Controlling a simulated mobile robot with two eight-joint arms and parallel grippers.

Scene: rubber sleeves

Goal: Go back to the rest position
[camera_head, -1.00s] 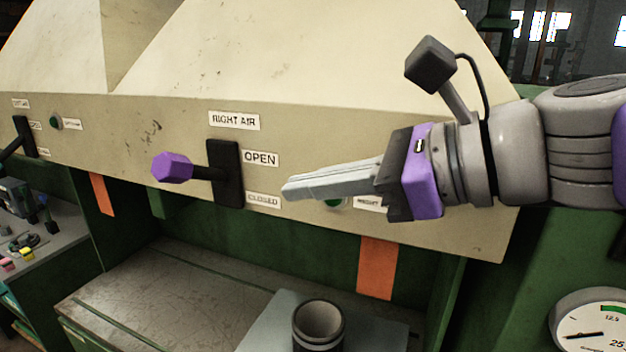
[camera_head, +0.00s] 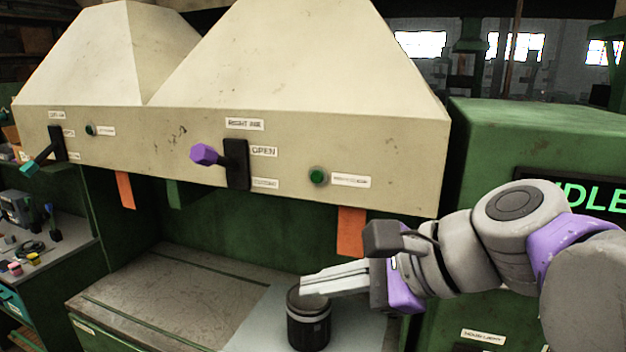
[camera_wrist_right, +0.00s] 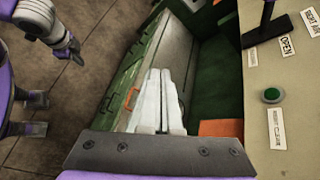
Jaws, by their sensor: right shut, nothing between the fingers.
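My right gripper (camera_head: 306,284) comes in from the right in the head view, shut and empty. Its pale fingers point left and overlap the top edge of a dark cylinder (camera_head: 309,330) in the picture; I cannot tell if they touch it. The fingers also show in the right wrist view (camera_wrist_right: 158,100), with bench behind them. My left gripper is not in the head view. At the left of the right wrist view is a grey and purple arm part (camera_wrist_right: 50,28) with dark tips, perhaps my left arm; its jaw state is unclear.
Above the bench (camera_head: 165,290) is a beige hood (camera_head: 400,150). On its front are a purple-knobbed lever (camera_head: 236,163) beside the OPEN label (camera_head: 264,151) and a green button (camera_head: 317,177). A green cabinet (camera_head: 520,130) stands at the right, its display showing "IDLE".

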